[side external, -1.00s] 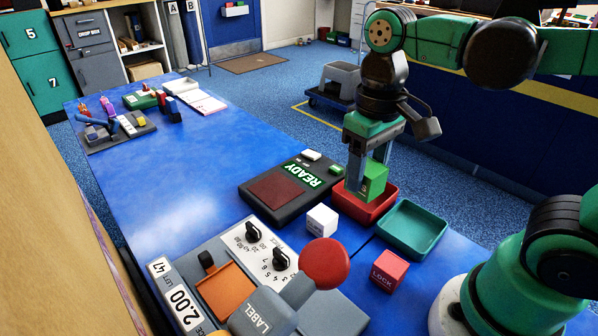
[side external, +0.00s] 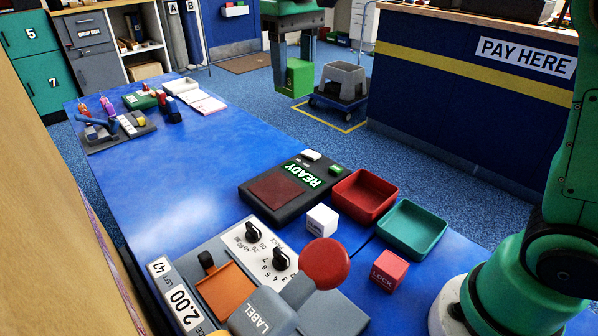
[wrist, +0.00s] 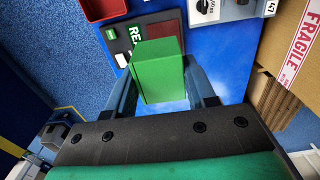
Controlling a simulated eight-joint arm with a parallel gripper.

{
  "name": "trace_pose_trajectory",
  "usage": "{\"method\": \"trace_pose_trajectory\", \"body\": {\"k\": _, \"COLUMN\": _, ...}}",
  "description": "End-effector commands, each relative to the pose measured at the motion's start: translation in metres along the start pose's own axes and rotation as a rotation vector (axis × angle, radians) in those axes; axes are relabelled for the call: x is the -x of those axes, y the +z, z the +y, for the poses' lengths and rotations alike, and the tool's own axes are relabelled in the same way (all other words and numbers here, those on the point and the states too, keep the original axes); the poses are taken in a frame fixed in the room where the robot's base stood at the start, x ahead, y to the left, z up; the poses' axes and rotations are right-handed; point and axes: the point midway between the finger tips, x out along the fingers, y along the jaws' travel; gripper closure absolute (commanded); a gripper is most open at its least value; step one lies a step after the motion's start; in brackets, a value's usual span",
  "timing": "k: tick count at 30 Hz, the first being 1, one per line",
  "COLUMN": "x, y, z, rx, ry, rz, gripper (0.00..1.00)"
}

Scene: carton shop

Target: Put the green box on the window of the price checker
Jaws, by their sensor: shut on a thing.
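My gripper (side external: 292,62) is shut on the green box (side external: 299,78) and holds it raised, high in the side view. In the wrist view the green box (wrist: 158,72) is between the two fingers. The price checker (side external: 250,203) lies flat on the blue table, with a lit READY display and a dark red window (side external: 277,190). The window is bare in the side view. In the wrist view the price checker (wrist: 119,45) is beyond the box, which hides part of it.
An empty red tray (side external: 365,196) and a teal tray (side external: 411,228) stand beside the price checker. A white cube (side external: 322,220), a red LOCK cube (side external: 389,270) and the label machine with its red knob (side external: 324,262) are nearby. The table's left middle is clear.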

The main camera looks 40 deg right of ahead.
Motion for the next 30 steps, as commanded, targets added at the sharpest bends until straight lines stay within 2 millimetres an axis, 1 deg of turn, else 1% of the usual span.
{"method": "trace_pose_trajectory", "body": {"k": 1, "x": -0.001, "y": -0.012, "z": -0.001, "rx": 0.003, "ry": 0.000, "rz": 0.000, "gripper": 1.00}}
{"method": "trace_pose_trajectory", "body": {"k": 3, "x": -0.003, "y": -0.026, "z": -0.002, "rx": 0.007, "ry": 0.000, "rz": 0.000, "gripper": 1.00}}
{"method": "trace_pose_trajectory", "body": {"k": 6, "x": -0.007, "y": -0.040, "z": -0.002, "rx": 0.011, "ry": 0.000, "rz": 0.000, "gripper": 1.00}}
{"method": "trace_pose_trajectory", "body": {"k": 9, "x": -0.010, "y": -0.049, "z": -0.003, "rx": 0.014, "ry": 0.000, "rz": 0.000, "gripper": 1.00}}
{"method": "trace_pose_trajectory", "body": {"k": 14, "x": -0.019, "y": -0.054, "z": -0.003, "rx": 0.016, "ry": 0.000, "rz": 0.000, "gripper": 1.00}}
{"method": "trace_pose_trajectory", "body": {"k": 17, "x": -0.034, "y": -0.054, "z": -0.003, "rx": 0.016, "ry": 0.000, "rz": 0.000, "gripper": 1.00}}
{"method": "trace_pose_trajectory", "body": {"k": 20, "x": -0.056, "y": -0.054, "z": -0.003, "rx": 0.016, "ry": 0.000, "rz": 0.000, "gripper": 1.00}}
{"method": "trace_pose_trajectory", "body": {"k": 30, "x": -0.141, "y": -0.054, "z": -0.003, "rx": 0.016, "ry": 0.000, "rz": 0.000, "gripper": 1.00}}
